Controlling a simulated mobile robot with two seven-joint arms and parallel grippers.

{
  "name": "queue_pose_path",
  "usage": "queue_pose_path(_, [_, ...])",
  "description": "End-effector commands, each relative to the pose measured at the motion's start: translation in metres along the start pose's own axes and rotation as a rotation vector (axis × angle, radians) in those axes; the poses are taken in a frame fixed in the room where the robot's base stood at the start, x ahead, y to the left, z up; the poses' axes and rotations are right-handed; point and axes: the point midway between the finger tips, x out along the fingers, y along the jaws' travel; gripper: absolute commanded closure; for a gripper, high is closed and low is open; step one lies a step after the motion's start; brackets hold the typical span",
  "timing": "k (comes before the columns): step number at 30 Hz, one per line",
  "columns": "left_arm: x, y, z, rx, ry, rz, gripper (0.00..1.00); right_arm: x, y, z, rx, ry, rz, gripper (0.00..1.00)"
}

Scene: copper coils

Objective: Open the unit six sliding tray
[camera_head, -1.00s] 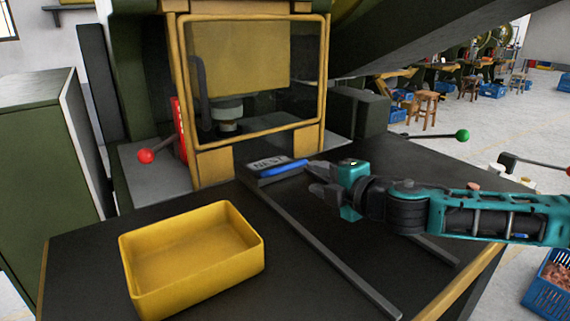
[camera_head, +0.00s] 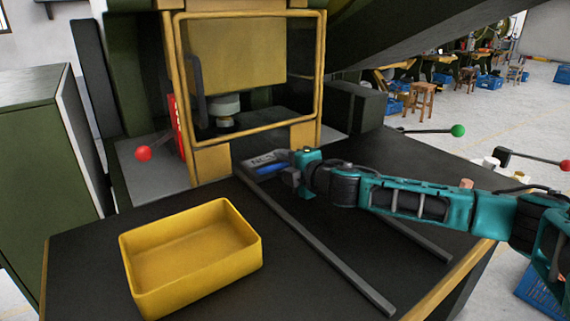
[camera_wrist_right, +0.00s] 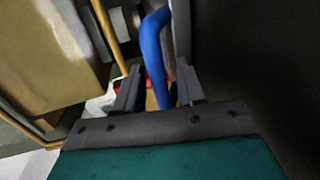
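The sliding tray (camera_head: 264,158) is a dark plate with white lettering, at the back end of two dark rails just below the yellow-framed press window. Its blue handle (camera_head: 270,168) runs along its front edge. My right gripper (camera_head: 289,180) is at the right end of this handle, and its fingers partly cover it. In the right wrist view the blue handle (camera_wrist_right: 155,55) passes between my two fingers (camera_wrist_right: 160,88), with gaps showing beside it, so the gripper looks open around it. My left gripper is not in view.
A yellow bin (camera_head: 190,258) stands on the dark table, left of the rails (camera_head: 330,258). A red-knobbed lever (camera_head: 144,153) is left of the window, and a green-knobbed lever (camera_head: 457,130) is at the right. The space between the rails is clear.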

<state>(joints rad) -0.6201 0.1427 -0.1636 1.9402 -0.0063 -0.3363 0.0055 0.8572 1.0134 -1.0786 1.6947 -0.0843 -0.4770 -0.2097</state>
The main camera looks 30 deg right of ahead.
Motion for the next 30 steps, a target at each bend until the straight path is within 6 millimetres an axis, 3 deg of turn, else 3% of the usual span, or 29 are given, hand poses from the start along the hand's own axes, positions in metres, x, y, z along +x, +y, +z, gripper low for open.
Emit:
queue_pose_path(3, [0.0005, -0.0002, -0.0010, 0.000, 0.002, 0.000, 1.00, -0.0001, 0.0000, -0.0001, 0.000, 0.000, 0.000, 0.61])
queue_pose_path(15, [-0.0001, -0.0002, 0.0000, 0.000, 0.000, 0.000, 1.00, -0.0004, -0.0001, 0.0001, 0.000, 0.000, 0.000, 0.99])
queue_pose_path(30, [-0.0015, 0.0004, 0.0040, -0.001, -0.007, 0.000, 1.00, -0.0013, -0.0006, 0.0011, 0.000, 0.000, 0.000, 1.00])
